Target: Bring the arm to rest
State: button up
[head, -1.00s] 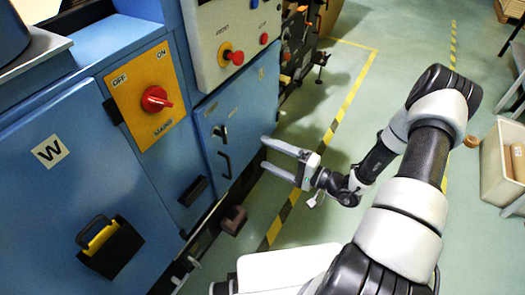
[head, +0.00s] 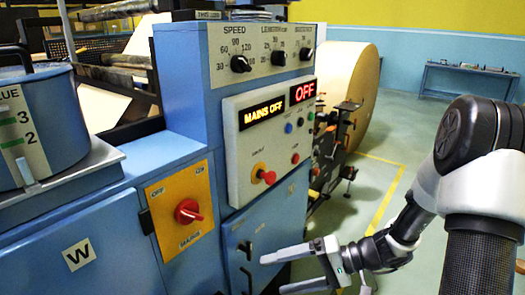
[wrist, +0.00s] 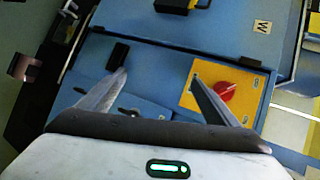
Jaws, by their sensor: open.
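My gripper (head: 298,270) is open and empty in the head view, in front of the blue cabinet door (head: 262,235) at the lower middle. My arm reaches in from the right edge. In the wrist view my gripper (wrist: 158,85) also shows with its two fingers spread and nothing between them but the blue machine front behind. A red rotary switch (head: 188,211) sits on a yellow mains plate (head: 166,232); in the wrist view the red switch (wrist: 226,91) is behind the right finger.
A control panel with displays reading "MAINS OFF" (head: 262,114) and "OFF" (head: 303,92) stands above the door. A large paper roll (head: 345,75) is behind it. A blue bench (head: 470,82) stands far back. Open green floor lies right of the machine, with a yellow line (head: 385,205).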

jog(key=s+d+r+t+h, duration=0.2)
jog(key=s+d+r+h, duration=0.2)
jog(key=s+r+h, duration=0.4)
jog(key=s+d+r+t+h, duration=0.35)
jog(key=s+r+h, duration=0.2)
jog(key=r, duration=0.55)
notch_tip(320, 180, up, 17)
jog(key=p, duration=1.6)
jog(key=shift+d+f+n+g, duration=0.2)
jog(key=shift+d+n+g, duration=0.1)
jog(key=shift+d+g, duration=0.15)
